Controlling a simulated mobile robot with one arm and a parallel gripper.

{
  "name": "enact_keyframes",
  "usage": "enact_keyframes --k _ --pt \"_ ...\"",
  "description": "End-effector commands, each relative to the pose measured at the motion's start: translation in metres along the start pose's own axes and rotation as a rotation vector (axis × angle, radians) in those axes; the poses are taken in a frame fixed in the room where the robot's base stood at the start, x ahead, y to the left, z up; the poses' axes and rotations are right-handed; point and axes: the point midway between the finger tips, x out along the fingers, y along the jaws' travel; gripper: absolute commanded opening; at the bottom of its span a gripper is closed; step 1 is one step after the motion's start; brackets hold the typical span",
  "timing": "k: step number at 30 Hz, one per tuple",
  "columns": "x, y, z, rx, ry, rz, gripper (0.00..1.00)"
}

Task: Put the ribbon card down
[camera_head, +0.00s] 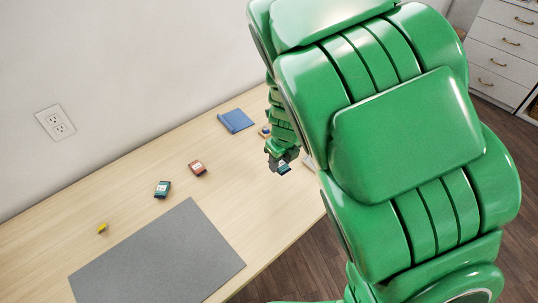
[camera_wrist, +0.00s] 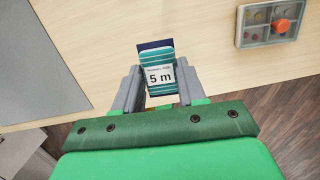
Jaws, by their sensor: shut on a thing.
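The ribbon card (camera_wrist: 158,62) is dark blue with teal bands and a white label reading "5 m". It sits between the two grey fingers of my gripper (camera_wrist: 158,88) in the wrist view, and the gripper is shut on it. In the head view my gripper (camera_head: 280,163) holds the ribbon card (camera_head: 283,169) near the right end of the wooden table (camera_head: 270,215). I cannot tell the exact height of the card above the table. My green arm hides part of the table's right end.
A grey mat (camera_head: 160,260) lies at the table's front. A teal card (camera_head: 162,189), a red-brown card (camera_head: 197,168), a small yellow item (camera_head: 102,229) and a blue item (camera_head: 236,121) lie apart.

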Motion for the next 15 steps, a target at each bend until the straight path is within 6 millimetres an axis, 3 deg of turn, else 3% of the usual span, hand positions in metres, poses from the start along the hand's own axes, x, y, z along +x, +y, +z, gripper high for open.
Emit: enact_keyframes --k 5,15 --pt "0.002 0.011 0.024 -0.139 -0.004 0.023 0.12" --pt "0.012 0.048 0.094 -0.624 0.000 0.100 0.12"
